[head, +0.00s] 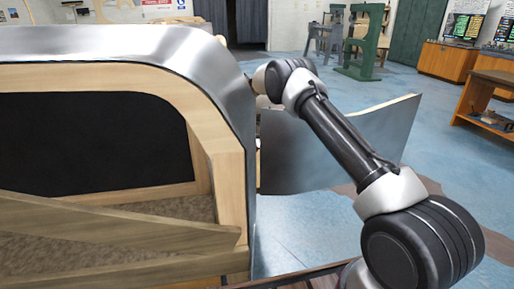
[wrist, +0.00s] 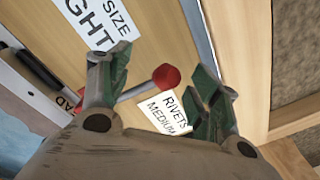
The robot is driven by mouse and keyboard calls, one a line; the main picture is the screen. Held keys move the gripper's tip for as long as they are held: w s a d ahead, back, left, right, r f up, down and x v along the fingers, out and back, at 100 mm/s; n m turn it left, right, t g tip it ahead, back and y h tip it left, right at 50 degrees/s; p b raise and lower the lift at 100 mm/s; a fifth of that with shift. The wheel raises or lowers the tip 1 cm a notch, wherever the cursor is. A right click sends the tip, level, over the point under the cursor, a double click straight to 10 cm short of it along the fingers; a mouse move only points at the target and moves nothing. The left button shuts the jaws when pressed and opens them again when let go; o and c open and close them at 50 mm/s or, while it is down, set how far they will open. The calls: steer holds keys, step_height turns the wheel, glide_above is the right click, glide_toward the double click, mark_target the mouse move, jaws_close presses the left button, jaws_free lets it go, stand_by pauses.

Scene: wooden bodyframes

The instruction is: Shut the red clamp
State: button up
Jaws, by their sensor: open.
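In the wrist view, a red ball knob (wrist: 166,76) sits on the end of a thin grey rod (wrist: 133,92); it looks like the handle of the red clamp. My gripper (wrist: 158,80) is open, with one green-padded finger on each side of the knob. The knob shows between the fingertips, nearer the right one. I cannot tell whether either finger touches it. The rod runs left behind the left finger, and the clamp's body is hidden or unclear. In the head view, the clamp and my gripper are hidden behind the wooden bodyframe (head: 231,170).
A wooden panel (wrist: 180,25) lies behind the knob, with a "RIVETS MEDIUM" label (wrist: 165,112) and another label (wrist: 95,20). A dark handle-like bar (wrist: 38,68) is at the left. In the head view, a curved metal sheet (head: 330,150) stands beyond my arm. Blue floor is open at the right.

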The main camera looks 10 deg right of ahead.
steer(key=shift+f, duration=0.15)
jaws_close()
steer(key=shift+w+d+r+y, duration=0.1)
steer(key=shift+d+r+y, duration=0.15)
steer(key=shift+r+y, duration=0.35)
steer(key=shift+d+r+y, duration=0.25)
steer(key=shift+r+y, duration=0.3)
steer(key=shift+y, duration=0.05)
steer(key=shift+w+d+r+y, duration=0.1)
steer(key=shift+d+r+y, duration=0.15)
steer(key=shift+r+y, duration=0.35)
steer(key=d+r+y, duration=0.1)
steer(key=y, duration=0.1)
steer(key=d+r+y, duration=0.1)
steer(key=r+y, duration=0.1)
steer(key=shift+d, duration=0.15)
steer(key=shift+d+r, duration=0.4)
steer(key=shift+d, duration=0.2)
steer(key=shift+s+d, duration=0.1)
